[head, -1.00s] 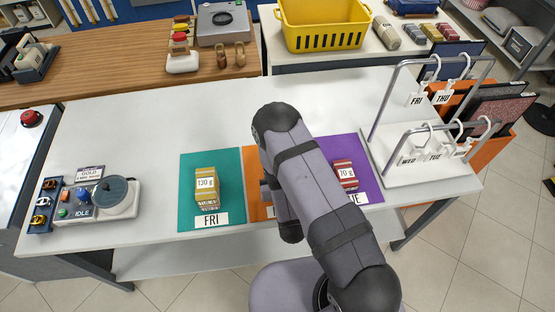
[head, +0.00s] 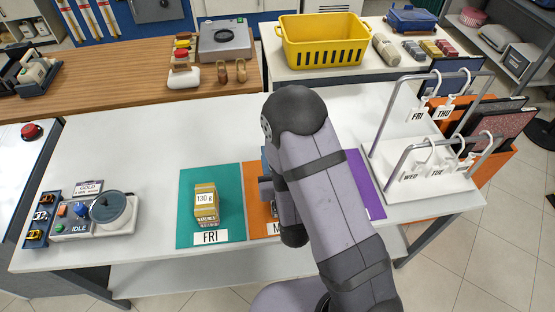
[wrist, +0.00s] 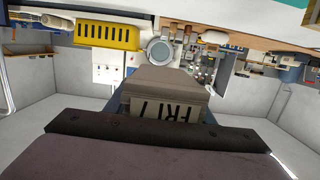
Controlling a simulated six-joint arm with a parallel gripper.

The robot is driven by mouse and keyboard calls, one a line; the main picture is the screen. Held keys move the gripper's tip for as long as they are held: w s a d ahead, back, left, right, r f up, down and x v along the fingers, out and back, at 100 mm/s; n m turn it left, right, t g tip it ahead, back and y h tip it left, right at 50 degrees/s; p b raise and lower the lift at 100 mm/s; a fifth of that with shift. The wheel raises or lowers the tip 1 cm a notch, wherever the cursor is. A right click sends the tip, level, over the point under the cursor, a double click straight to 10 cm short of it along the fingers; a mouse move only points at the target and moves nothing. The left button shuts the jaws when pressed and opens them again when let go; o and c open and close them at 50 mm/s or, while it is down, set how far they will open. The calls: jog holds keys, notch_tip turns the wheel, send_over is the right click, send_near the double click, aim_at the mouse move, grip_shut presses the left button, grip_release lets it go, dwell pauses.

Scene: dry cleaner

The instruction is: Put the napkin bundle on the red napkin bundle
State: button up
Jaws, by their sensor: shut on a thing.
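My gripper (wrist: 165,127) is shut on a grey-beige napkin bundle (wrist: 168,82), which fills the middle of the wrist view. The bundle's label shows upside down, and it seems to read FRI. In the head view my gripper (head: 266,188) is mostly hidden behind my arm, over the orange mat, and the held bundle cannot be made out. The red napkin bundle is hidden behind my arm at the purple mat (head: 371,190). A yellow napkin bundle (head: 206,205) marked 130 g sits on the green FRI mat (head: 188,225).
The orange mat (head: 256,225) lies between green and purple. A scale (head: 100,215) stands at the left of the white table. A hanger rack (head: 425,175) stands at the right. A yellow basket (head: 325,42) and several bundles are on the back table. The table's middle back is clear.

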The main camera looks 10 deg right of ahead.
jog(key=shift+r, duration=0.4)
